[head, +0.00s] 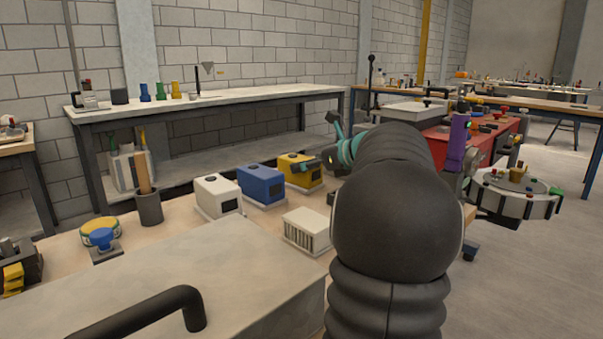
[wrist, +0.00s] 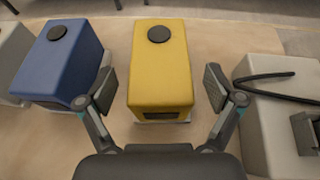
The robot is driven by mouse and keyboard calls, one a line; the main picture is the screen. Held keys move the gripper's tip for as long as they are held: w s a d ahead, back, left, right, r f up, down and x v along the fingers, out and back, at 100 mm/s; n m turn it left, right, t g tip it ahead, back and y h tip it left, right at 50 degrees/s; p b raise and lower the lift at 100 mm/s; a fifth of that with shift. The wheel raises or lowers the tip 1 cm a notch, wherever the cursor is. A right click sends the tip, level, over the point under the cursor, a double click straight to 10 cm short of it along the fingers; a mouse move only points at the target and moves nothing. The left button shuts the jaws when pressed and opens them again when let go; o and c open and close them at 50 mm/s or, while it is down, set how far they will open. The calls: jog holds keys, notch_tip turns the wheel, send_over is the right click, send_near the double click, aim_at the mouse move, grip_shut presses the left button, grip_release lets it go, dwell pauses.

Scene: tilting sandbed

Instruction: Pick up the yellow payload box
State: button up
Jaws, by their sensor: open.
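The yellow payload box (wrist: 160,70) stands upright in the middle of the wrist view, with a black round disc on its top. My gripper (wrist: 160,87) is open, with one finger on each side of the yellow box's near end. Gaps show between the pads and the box. In the head view my gripper (head: 328,155) is seen only in part, beside the box.
A blue box (wrist: 65,60) stands close left of the yellow box, near my left finger. A grey case with a black handle (wrist: 285,110) stands right, near my right finger. In the head view a white box (head: 218,195) and a ribbed white block (head: 307,230) share the bench.

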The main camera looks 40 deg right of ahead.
jog(key=x, duration=0.2)
jog(key=shift+w+f, duration=0.15)
jog(key=shift+w, duration=0.15)
jog(key=c, duration=1.5)
jog(key=shift+c, duration=0.3)
